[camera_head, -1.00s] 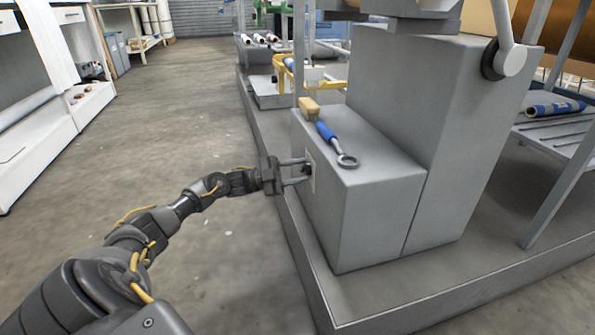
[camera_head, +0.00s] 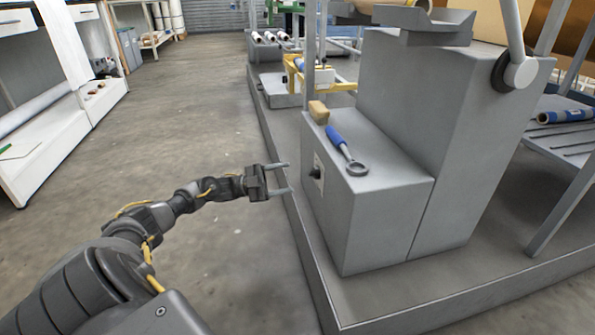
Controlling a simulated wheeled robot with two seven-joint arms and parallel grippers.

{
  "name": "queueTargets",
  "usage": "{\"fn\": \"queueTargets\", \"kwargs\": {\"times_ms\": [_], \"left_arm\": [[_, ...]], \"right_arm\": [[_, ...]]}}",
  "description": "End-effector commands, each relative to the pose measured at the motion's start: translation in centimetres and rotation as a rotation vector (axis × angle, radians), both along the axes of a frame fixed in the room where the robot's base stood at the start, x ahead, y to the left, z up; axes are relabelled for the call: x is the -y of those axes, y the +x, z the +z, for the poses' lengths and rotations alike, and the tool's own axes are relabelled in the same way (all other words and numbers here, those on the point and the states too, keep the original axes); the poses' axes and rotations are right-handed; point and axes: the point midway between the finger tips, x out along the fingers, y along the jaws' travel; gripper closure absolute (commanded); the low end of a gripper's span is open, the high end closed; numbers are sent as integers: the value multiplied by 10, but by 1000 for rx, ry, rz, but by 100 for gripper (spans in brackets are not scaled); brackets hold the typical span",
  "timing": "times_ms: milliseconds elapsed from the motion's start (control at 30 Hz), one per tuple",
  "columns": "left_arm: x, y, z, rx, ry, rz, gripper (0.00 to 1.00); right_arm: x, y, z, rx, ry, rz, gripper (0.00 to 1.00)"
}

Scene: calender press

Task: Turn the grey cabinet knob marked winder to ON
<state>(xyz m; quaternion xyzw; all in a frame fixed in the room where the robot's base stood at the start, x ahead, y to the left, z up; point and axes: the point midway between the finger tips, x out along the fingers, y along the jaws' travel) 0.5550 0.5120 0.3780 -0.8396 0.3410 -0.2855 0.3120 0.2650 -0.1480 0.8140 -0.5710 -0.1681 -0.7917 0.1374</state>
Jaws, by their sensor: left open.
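The grey cabinet (camera_head: 385,205) stands on a low grey platform. On its left face is a pale plate with a small dark knob (camera_head: 316,173). The marking and the pointer setting are too small to read. My left gripper (camera_head: 284,178) is open and empty, its two fingers pointing right toward the knob. A clear gap lies between the fingertips and the knob. My right gripper does not show.
The platform edge (camera_head: 302,235) runs below the gripper. The floor (camera_head: 190,110) to the left is clear.

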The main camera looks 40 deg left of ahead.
Motion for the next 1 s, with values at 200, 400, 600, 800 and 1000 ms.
{"fn": "queueTargets", "kwargs": {"times_ms": [200,400,600,800,1000], "left_arm": [[-20,-16,-7,-2,0,1,42],[-24,-19,-9,-1,0,1,42],[-24,-19,-9,-1,0,1,42],[-24,-19,-9,-1,0,1,42],[-22,-17,-9,-1,0,-2,42]], "right_arm": [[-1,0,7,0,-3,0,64],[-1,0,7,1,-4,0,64],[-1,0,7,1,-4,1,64],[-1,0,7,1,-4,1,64],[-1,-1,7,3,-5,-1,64]]}}
